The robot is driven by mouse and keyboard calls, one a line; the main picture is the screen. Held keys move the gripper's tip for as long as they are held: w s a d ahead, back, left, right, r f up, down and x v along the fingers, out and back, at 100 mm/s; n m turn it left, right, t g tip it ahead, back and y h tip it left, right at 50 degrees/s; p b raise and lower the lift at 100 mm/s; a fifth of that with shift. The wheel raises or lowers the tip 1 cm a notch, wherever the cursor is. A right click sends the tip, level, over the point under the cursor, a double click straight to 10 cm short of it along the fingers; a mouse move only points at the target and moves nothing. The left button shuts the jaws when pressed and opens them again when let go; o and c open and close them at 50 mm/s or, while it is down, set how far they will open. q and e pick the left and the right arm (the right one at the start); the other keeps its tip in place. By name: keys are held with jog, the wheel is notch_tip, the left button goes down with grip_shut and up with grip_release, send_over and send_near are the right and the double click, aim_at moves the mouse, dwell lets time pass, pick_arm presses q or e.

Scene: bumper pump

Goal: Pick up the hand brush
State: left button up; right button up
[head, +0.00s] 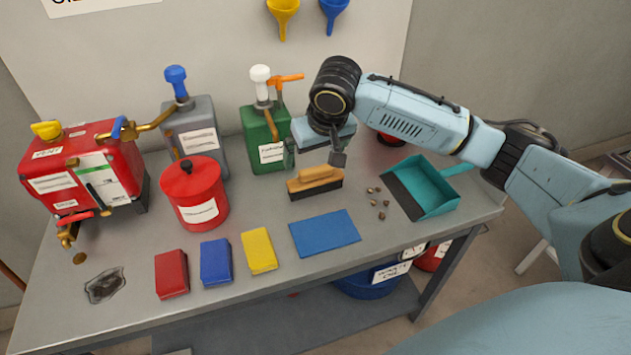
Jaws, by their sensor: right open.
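The hand brush (314,182) has a tan wooden handle and dark bristles. It lies on the grey workbench (262,305), just behind the blue mat. My right gripper (314,158) comes in from the right and hangs above and slightly behind the brush. Its fingers are open, with one finger on each side of the handle's middle as seen from here. Nothing is between them that I can make out, and I cannot tell whether they touch the brush. My left gripper is not in view.
A teal dustpan (432,190) and several brown crumbs (380,204) lie right of the brush. A green pump bottle (262,140) stands behind left, a red canister (194,195) further left. Red, blue and yellow blocks (258,251) and a blue mat (325,233) lie in front.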

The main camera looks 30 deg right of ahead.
jog(key=d+r, duration=0.2)
jog(key=m+b, duration=0.1)
send_over(316, 168)
jog(key=s+a, duration=0.1)
jog(key=s, duration=0.1)
notch_tip(316, 168, down, 8)
jog(key=x, duration=0.1)
jog(key=b+x, duration=0.1)
jog(key=x, duration=0.1)
jog(key=shift+d+f, duration=0.25)
jog(key=shift+f, duration=0.15)
jog(key=shift+w+f, duration=0.2)
jog(key=shift+f, duration=0.05)
jog(key=c, duration=1)
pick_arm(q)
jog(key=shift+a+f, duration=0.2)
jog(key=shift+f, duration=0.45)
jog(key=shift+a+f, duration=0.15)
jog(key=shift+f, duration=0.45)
pick_arm(e)
jog(key=shift+c, duration=0.6)
jog(key=shift+r, duration=0.1)
